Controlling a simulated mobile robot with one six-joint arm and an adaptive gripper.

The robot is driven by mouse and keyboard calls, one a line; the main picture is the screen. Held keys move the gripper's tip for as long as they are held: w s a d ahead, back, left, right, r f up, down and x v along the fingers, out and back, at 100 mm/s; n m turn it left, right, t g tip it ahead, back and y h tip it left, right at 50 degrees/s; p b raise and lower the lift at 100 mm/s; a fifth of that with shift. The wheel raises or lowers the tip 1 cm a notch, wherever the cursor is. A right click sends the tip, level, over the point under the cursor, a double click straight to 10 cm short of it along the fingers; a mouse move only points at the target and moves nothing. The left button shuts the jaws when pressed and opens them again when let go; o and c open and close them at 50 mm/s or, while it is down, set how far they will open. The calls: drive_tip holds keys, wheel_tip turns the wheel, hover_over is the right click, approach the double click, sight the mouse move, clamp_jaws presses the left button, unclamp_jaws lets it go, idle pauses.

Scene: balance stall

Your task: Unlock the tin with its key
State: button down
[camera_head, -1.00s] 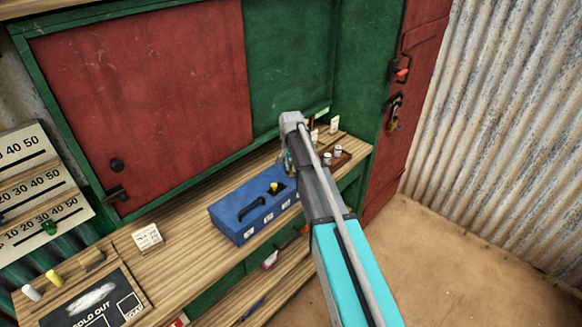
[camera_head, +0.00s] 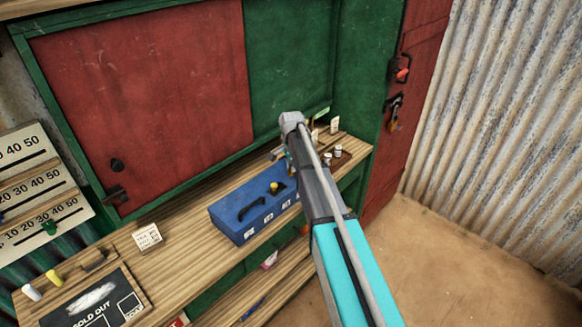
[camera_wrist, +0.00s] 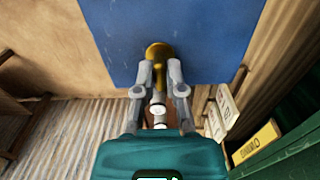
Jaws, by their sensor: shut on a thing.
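The blue tin (camera_head: 232,220) stands on the wooden counter, with a dark handle (camera_head: 250,208) and a small yellow knob-like part (camera_head: 274,187) on its top. Its blue surface fills the upper middle of the wrist view (camera_wrist: 205,35). My gripper (camera_wrist: 160,72) is shut on a brass piece (camera_wrist: 158,54), which looks like the key. The piece lies in front of the blue surface; I cannot tell whether it touches it or sits in a lock. In the head view my arm hides most of the gripper and the tin's right end.
A brown tray with white pots (camera_head: 338,152) and small cards stand right of my arm. A price card (camera_head: 148,236) and a sold-out board (camera_head: 95,300) are to the left. Green and red shutters rise behind the counter (camera_head: 180,250).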

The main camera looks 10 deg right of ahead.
drive_tip(key=c, duration=0.7)
unclamp_jaws()
drive_tip(key=shift+n, duration=0.4)
